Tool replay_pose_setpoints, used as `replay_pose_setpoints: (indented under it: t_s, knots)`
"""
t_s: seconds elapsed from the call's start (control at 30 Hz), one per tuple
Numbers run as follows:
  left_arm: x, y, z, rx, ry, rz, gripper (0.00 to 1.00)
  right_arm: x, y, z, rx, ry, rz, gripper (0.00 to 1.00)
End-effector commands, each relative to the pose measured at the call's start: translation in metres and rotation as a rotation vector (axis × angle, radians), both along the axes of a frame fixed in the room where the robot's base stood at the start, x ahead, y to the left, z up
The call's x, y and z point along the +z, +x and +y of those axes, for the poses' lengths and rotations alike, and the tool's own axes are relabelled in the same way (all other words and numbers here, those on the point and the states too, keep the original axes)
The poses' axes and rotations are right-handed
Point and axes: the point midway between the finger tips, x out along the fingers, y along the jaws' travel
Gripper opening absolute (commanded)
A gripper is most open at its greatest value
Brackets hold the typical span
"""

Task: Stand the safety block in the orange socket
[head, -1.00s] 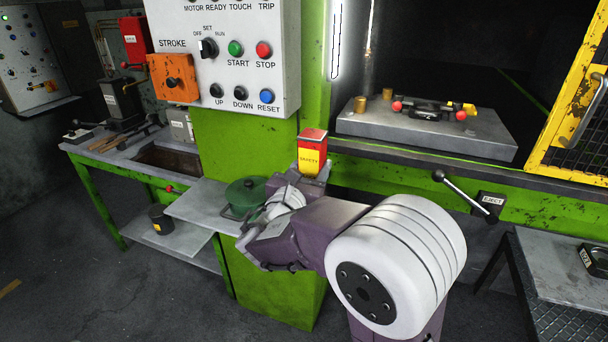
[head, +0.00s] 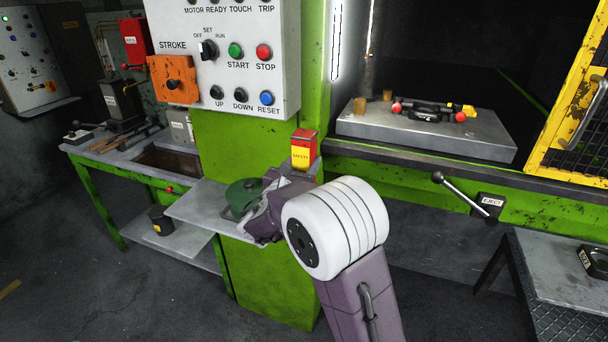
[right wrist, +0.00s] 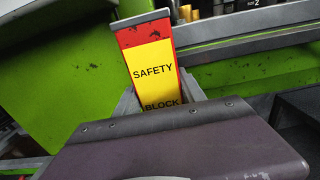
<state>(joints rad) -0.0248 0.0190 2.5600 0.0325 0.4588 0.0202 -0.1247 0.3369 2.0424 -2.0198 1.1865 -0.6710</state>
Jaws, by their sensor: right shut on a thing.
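The safety block (head: 304,151) is a red block with a yellow label, held in front of the green press column. In the right wrist view the block (right wrist: 154,65) stands up from the jaws, slightly tilted, its label reading SAFETY BLOCK. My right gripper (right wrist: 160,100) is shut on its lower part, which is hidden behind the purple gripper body. I cannot make out an orange socket in either view. My left gripper is not in view.
A grey die bed (head: 430,134) with a red-knobbed tool lies inside the press, right of the block. A yellow guard (head: 575,105) and EJECT lever (head: 465,193) are at right. A green pot (head: 243,193) sits on the shelf.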

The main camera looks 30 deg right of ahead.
Motion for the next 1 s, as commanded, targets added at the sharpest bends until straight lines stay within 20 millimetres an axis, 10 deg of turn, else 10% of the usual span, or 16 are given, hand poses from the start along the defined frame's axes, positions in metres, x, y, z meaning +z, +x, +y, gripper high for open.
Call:
replay_pose_setpoints:
  t_s: [0.67,0.7,0.73,1.0]
  knots:
    - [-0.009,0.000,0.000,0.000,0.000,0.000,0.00,-0.040,0.004,-0.001,0.000,-0.003,-0.005,0.00]
    - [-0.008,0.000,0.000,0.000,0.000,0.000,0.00,-0.041,0.003,-0.001,0.000,0.000,0.001,0.56]
    - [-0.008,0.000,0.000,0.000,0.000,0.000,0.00,-0.041,0.003,-0.001,0.000,0.000,0.001,0.64]
    - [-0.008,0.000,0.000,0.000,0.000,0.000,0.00,-0.041,0.003,-0.001,0.000,0.000,0.001,0.69]
